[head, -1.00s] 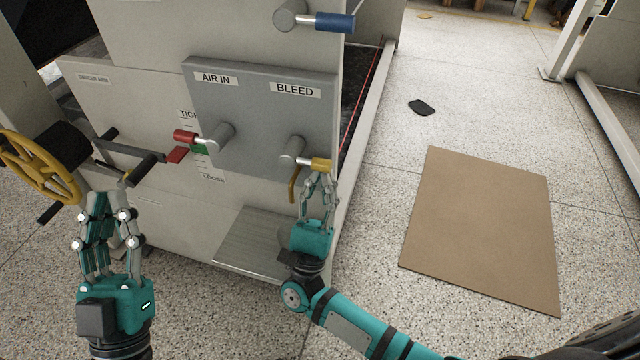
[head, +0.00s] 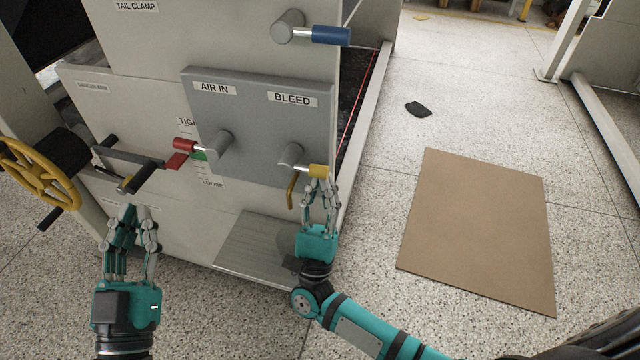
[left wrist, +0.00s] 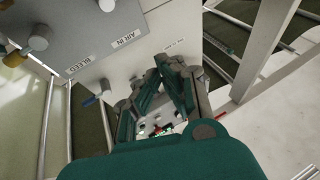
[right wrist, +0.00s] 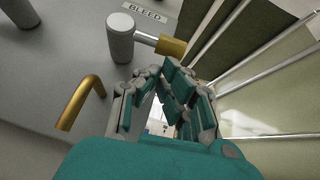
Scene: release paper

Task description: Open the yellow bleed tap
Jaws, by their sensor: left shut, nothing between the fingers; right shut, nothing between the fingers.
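The yellow-handled bleed tap (head: 317,170) sticks out from the grey panel below the BLEED label, its handle pointing right. A bent yellow spout (head: 291,190) hangs below it. My right gripper (head: 321,183) is shut and empty, its fingertips just below the yellow handle; contact cannot be told. In the right wrist view the yellow handle (right wrist: 171,46) lies above the fingers, with nothing between them. My left gripper (head: 141,212) is shut and empty, low in front of the machine's left side, well away from the tap.
The red-handled AIR IN tap (head: 184,145) is left of the bleed tap. A blue-handled lever (head: 330,35) is above. A yellow handwheel (head: 40,175) and a black crank handle (head: 143,179) are near my left gripper. A brown board (head: 480,230) lies on the floor.

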